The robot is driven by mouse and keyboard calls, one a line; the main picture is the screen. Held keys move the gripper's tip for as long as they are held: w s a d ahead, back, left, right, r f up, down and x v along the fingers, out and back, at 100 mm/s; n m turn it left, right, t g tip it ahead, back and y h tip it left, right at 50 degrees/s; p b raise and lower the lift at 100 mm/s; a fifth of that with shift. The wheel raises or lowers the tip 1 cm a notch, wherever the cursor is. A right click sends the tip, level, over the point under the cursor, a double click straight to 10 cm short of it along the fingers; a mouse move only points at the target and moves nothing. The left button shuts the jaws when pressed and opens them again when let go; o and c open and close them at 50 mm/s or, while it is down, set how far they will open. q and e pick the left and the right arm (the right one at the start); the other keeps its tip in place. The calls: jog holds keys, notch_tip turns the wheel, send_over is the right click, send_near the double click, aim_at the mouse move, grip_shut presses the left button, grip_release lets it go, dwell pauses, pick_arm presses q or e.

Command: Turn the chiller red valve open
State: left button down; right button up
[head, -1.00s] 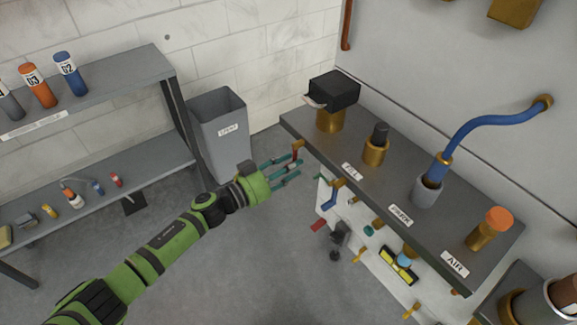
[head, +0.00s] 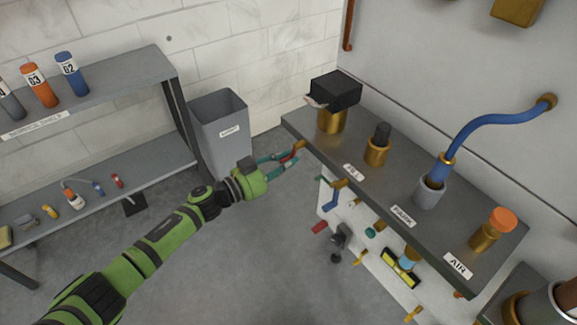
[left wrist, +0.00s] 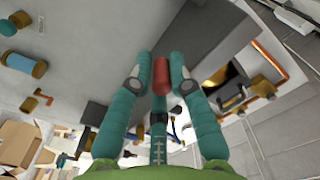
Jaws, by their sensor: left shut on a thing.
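My left gripper (head: 282,161) has teal fingers and is shut on a red valve handle (head: 291,153) at the near left end of the grey machine's top. A brass stem joins the handle to the machine. In the left wrist view the red handle (left wrist: 160,75) stands upright between the teal fingers (left wrist: 158,85), which stand on both sides of it; exact contact is hard to see. My right gripper is in neither view.
The machine's grey top (head: 400,180) carries several brass fittings, a black box (head: 336,90) and a blue hose (head: 490,118). A blue handle (head: 332,200) sits on its front below. A grey bin (head: 221,125) and a shelf (head: 110,85) stand left. Floor is clear in front.

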pick_arm(q)
jog(key=w+a+r+m, duration=0.1)
jog(key=r+m, duration=0.1)
jog(key=m, duration=0.2)
jog(key=w+a+r+m+b, duration=0.1)
jog(key=m, duration=0.3)
jog(key=w+r+m, duration=0.1)
jog(key=r+m, duration=0.1)
jog(key=m, duration=0.2)
jog(key=shift+w+a+r+m, duration=0.3)
jog(key=shift+w+a, duration=0.05)
jog(key=shift+a, duration=0.05)
jog(key=shift+r+m, duration=0.35)
jog(key=shift+m, duration=0.25)
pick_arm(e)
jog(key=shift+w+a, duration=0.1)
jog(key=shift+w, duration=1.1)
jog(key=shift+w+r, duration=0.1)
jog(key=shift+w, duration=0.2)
pick_arm(q)
jog(key=c, duration=1.2)
grip_release()
jog(key=shift+d, duration=0.1)
jog(key=shift+s+f, duration=0.1)
jog(key=shift+s, duration=0.05)
